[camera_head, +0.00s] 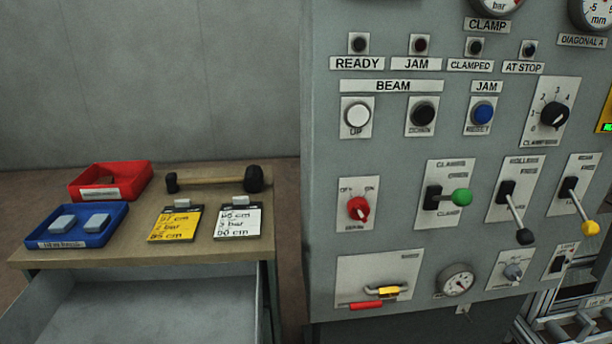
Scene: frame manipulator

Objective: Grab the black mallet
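The black mallet (254,179) lies on its side on the wooden top of a cabinet (130,262) at the left. Its large black head is at the right end, its light wooden handle (210,181) runs to the left, and a smaller black piece is at the left end. It lies behind two clipboards and to the right of a red tray. Neither of my grippers shows in the head view.
A red tray (142,182) and a blue tray (120,213) with grey blocks stand left of the mallet. A yellow clipboard (176,224) and a white clipboard (239,222) lie in front. An open drawer (140,310) juts out below. A grey control panel (400,148) stands at the right.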

